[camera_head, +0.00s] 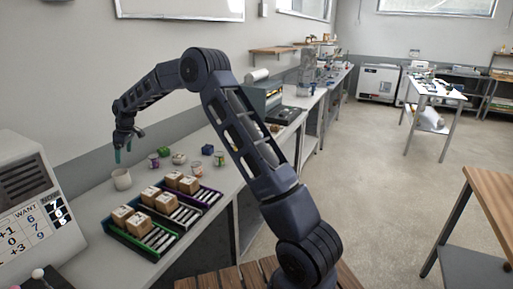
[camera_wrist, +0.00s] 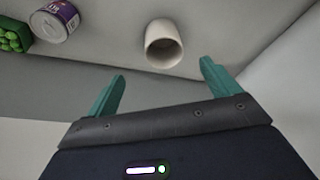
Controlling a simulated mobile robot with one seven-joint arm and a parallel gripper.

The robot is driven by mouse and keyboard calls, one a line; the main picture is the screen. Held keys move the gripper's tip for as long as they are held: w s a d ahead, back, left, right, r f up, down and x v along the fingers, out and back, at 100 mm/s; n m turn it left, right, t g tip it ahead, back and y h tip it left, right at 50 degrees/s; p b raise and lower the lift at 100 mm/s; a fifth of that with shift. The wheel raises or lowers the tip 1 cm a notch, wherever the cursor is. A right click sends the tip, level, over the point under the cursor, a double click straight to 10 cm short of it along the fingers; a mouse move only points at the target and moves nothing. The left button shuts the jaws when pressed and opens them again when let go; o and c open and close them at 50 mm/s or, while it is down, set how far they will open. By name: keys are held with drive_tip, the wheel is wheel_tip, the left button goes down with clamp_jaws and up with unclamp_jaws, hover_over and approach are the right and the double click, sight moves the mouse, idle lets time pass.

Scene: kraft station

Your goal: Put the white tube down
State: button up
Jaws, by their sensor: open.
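A white, hollow, open-topped cylinder (camera_head: 121,180), which I take to be the white tube, stands upright on the counter at the left. It also shows in the wrist view (camera_wrist: 163,46), beyond the fingertips and between their lines. My gripper (camera_head: 123,152) hangs above it with its teal fingers pointing down. In the wrist view my gripper (camera_wrist: 162,72) is open, with nothing between the fingers. A clear gap shows between the fingers and the cylinder. The inside bottom of the cylinder is too dark to make out.
Trays with cardboard boxes (camera_head: 165,202) line the counter's front. A purple-labelled can (camera_head: 154,161), a green item (camera_head: 168,151) and other small goods stand right of the cylinder. A grey machine with a number panel (camera_head: 28,205) stands at the left. Bare counter (camera_head: 97,196) lies around the cylinder.

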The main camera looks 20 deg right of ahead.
drive_tip(key=s+d+r+m+t+h, duration=0.1)
drive_tip(key=s+d+r+m, duration=0.1)
drive_tip(key=s+d+r, duration=0.65)
drive_tip(key=s+d+r+m+t, duration=0.1)
drive_tip(key=s+d+r+m, duration=0.3)
drive_tip(key=d, duration=0.9)
drive_tip(key=s+d+r+m+h, duration=0.1)
drive_tip(key=s+d+r, duration=0.3)
drive_tip(key=d+r, duration=0.55)
drive_tip(key=s+d+m+t, duration=0.1)
drive_tip(key=s+d+m, duration=0.3)
drive_tip(key=s+d, duration=1)
drive_tip(key=s+d+f+m, duration=0.2)
drive_tip(key=s+d+f, duration=0.1)
drive_tip(key=s, duration=0.4)
drive_tip(key=s+d+f+m, duration=0.1)
drive_tip(key=s+d+f, duration=0.2)
drive_tip(key=s+d, duration=0.2)
drive_tip(key=s, duration=0.3)
drive_tip(key=shift+s+f+m+t+h, duration=0.15)
drive_tip(key=shift+s+m+t+h, duration=0.15)
drive_tip(key=shift+m+t+h, duration=0.1)
